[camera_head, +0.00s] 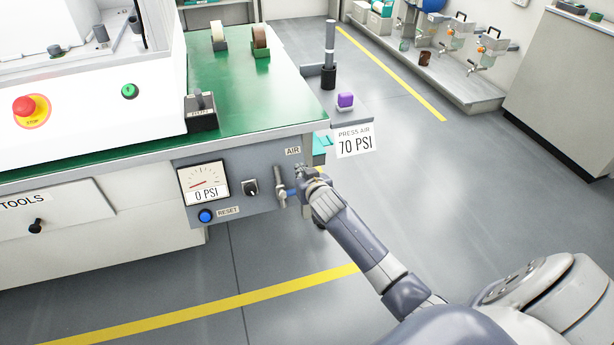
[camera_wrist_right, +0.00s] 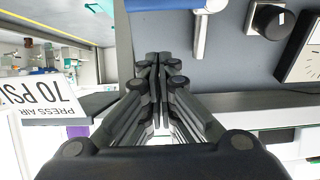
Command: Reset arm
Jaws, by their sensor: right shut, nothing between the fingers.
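My right arm reaches in from the lower right in the head view. My right gripper (camera_head: 303,173) is at the front of the grey control panel (camera_head: 235,190), just right of the air valve handle (camera_head: 281,188), a metal lever with a blue part. In the right wrist view my right gripper (camera_wrist_right: 158,58) is shut and empty, its fingers together. The handle (camera_wrist_right: 200,35) stands beside the fingertips there, apart from them in the picture. The gauge (camera_head: 204,184) reads 0 PSI. My left gripper is not in view.
A black knob (camera_head: 251,187) and a blue reset button (camera_head: 206,215) are on the panel. A "PRESS AIR 70 PSI" sign (camera_head: 355,142) hangs at the bench's right. The green bench top (camera_head: 250,95) is above. The floor at right is clear.

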